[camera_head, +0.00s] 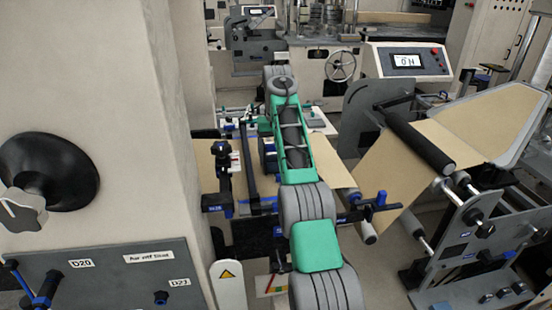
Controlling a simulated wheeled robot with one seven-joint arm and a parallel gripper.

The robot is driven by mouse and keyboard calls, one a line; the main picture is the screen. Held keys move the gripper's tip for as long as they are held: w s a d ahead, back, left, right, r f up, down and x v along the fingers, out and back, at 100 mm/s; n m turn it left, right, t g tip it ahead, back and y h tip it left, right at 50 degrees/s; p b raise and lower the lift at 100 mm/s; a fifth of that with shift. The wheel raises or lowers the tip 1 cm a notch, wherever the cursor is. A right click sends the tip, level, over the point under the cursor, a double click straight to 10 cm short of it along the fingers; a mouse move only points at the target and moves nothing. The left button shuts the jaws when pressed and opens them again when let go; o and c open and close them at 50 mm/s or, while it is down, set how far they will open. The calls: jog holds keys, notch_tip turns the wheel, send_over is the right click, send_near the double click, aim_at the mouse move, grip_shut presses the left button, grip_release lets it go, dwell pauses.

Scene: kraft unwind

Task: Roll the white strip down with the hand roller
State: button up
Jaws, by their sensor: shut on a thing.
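My green and grey arm reaches from the bottom middle up to the far end of the work area and covers its centre. My gripper is not visible; the arm's own links hide the place where it would be. I cannot make out the hand roller. I cannot clearly pick out the white strip either. Brown kraft web (338,174) shows on both sides of the arm, lying flat, and rises at the right over a dark roller (420,145).
A beige machine column (100,90) with a black knob (48,168) stands close at the left. Roller brackets (470,230) fill the right. A blue-and-black clamp (222,175) stands left of the arm.

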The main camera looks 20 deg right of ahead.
jog(key=shift+s+f+b, duration=0.25)
jog(key=shift+s+b, duration=0.1)
jog(key=shift+b, duration=0.3)
jog(key=shift+s+a+b, duration=0.1)
jog(key=shift+s+b, duration=0.25)
jog(key=shift+b, duration=0.45)
jog(key=shift+s, duration=0.1)
jog(key=shift+s+a+r+b, duration=0.15)
jog(key=shift+s+b, duration=0.1)
jog(key=shift+b, duration=0.3)
jog(key=shift+s+f+b, duration=0.2)
jog(key=shift+s+b, duration=0.2)
jog(key=shift+b, duration=0.75)
jog(key=shift+s+a+r, duration=0.1)
jog(key=shift+s, duration=0.15)
jog(key=shift+c, duration=0.6)
jog(key=shift+s+b, duration=0.1)
jog(key=shift+b, duration=0.4)
